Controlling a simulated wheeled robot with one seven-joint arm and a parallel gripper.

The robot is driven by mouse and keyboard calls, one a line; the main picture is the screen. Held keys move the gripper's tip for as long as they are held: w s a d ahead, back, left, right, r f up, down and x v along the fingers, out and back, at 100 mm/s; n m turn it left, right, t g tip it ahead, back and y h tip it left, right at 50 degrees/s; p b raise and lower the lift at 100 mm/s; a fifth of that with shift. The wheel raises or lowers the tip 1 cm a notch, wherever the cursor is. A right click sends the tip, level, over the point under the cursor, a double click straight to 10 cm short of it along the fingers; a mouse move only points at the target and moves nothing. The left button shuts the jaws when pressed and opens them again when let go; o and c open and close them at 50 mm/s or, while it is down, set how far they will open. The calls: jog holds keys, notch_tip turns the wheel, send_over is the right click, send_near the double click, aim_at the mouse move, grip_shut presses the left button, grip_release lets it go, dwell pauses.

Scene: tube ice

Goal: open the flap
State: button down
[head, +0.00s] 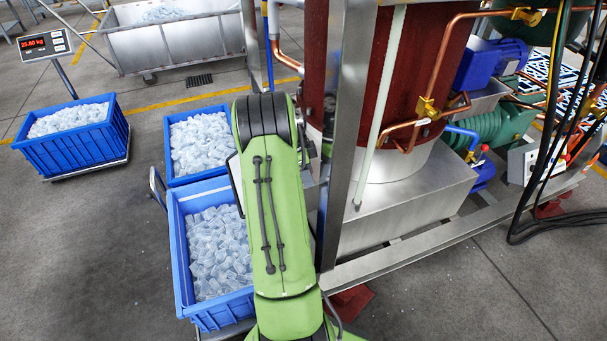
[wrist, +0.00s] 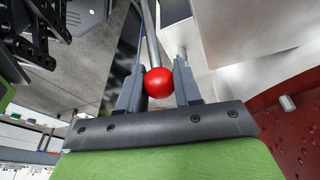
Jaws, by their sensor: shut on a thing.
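In the wrist view my gripper (wrist: 159,84) is shut on a red ball-shaped knob (wrist: 158,82), one finger on each side of it. A metal rod (wrist: 152,42) runs from the knob toward the top of the picture. I cannot make out a flap for certain; pale metal panels (wrist: 240,30) lie beyond the rod. In the head view my green arm reaches to the machine's side, and the gripper and knob are hidden behind it and the steel post.
Blue crates of ice (head: 180,255), (head: 170,182) stand left of my arm. Another blue crate (head: 75,155) is on a scale. The machine's steel post (head: 343,130) and red drum (head: 425,80) are close on the right. Open floor (head: 90,250) lies at left.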

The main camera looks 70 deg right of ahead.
jog(key=c, duration=0.8)
grip_release()
jog(key=shift+s+d, duration=0.2)
jog(key=p+v, duration=0.5)
jog(key=v, duration=1)
jog(key=shift+r, duration=0.35)
jog(key=shift+w+a, duration=0.1)
